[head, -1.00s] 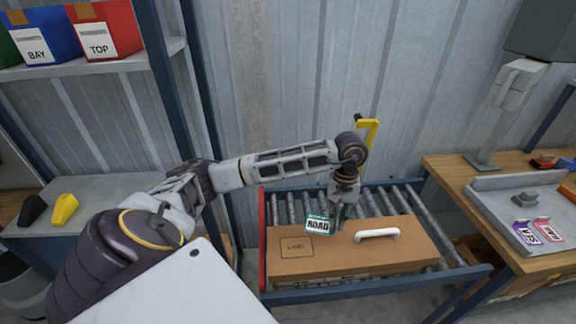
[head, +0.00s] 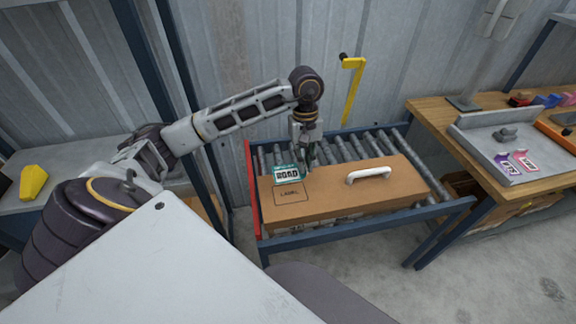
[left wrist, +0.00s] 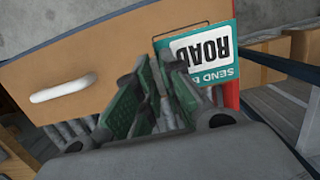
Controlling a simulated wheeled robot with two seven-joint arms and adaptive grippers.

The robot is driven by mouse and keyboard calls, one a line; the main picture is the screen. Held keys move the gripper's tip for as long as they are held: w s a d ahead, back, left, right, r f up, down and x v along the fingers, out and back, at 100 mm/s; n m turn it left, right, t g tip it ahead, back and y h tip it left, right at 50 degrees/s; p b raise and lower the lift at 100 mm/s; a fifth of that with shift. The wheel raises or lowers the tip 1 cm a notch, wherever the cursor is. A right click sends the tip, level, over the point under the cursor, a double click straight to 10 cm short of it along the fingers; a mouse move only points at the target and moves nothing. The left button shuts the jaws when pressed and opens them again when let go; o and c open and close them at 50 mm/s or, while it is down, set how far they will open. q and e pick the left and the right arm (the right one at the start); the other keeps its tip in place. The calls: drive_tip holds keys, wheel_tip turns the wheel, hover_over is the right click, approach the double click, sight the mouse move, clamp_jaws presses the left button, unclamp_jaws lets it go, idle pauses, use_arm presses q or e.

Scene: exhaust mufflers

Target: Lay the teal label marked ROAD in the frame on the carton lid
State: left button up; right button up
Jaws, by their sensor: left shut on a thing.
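The teal label marked ROAD (head: 287,174) is held by my left gripper (head: 304,166) just behind the printed LABEL frame (head: 290,193) on the carton lid (head: 340,188). In the left wrist view the label (left wrist: 208,47) shows upside down beyond the green fingers of the gripper (left wrist: 158,75), which are shut on its edge. Whether the label touches the lid cannot be told. The carton has a white handle (head: 369,174), also seen in the left wrist view (left wrist: 62,89). My right gripper is not in view.
The carton sits on a roller conveyor (head: 352,147) with a blue rail and a red end plate. A yellow post (head: 352,90) stands behind it. On the right, a wooden bench bears a grey tray (head: 480,135) with purple (head: 506,164) and pink (head: 526,161) labels.

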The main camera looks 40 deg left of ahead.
sight(303, 192)
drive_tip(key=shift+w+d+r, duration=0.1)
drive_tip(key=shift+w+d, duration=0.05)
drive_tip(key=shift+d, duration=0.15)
use_arm(q)
drive_tip(key=shift+f, duration=0.1)
